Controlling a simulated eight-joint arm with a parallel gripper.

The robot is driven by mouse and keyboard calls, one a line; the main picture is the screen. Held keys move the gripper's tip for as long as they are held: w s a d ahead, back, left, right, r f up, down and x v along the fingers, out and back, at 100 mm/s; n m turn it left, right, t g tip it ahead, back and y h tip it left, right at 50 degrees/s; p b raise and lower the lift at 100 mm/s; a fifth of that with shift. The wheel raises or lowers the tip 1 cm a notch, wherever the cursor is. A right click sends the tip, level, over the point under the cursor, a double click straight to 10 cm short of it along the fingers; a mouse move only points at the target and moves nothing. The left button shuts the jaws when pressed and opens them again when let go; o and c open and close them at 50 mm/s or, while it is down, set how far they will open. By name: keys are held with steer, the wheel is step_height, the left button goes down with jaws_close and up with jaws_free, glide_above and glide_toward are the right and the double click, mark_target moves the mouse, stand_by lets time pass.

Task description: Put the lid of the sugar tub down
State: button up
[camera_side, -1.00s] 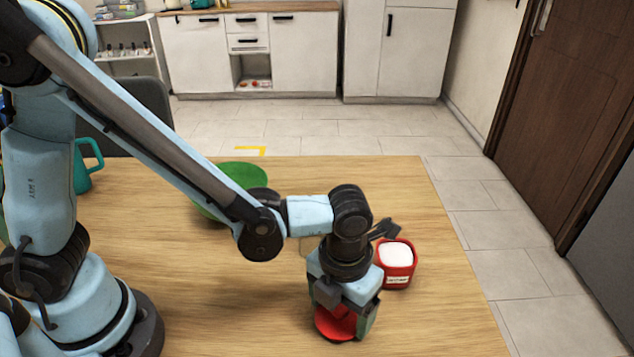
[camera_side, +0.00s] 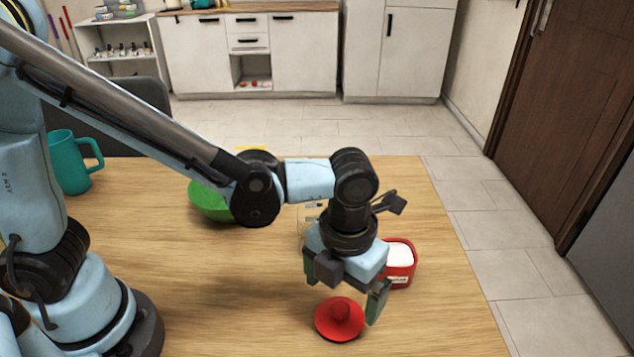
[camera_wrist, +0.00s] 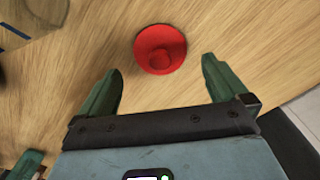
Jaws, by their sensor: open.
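The red lid (camera_side: 340,319) with its round knob lies on the wooden table near the front right, knob up. It also shows in the wrist view (camera_wrist: 160,49), ahead of the fingertips.
A green bowl (camera_side: 208,203) sits farther back on the table (camera_side: 230,300), partly hidden by my arm. A teal mug (camera_side: 70,165) stands at the left. A clear, see-through object (camera_side: 308,226) stands behind my gripper. The table's front middle is bare.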

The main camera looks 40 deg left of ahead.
mark_target(341, 306)
step_height(341, 306, up, 7)
steer(key=a+n+t, duration=0.3)
steer(key=a+n, duration=0.7)
steer(key=n, duration=0.7)
steer(key=a+r+n+t, duration=0.1)
steer(key=a+n+t, duration=0.3)
steer(key=a+n, duration=0.7)
steer(key=n, duration=0.7)
steer(key=shift+w, duration=0.3)
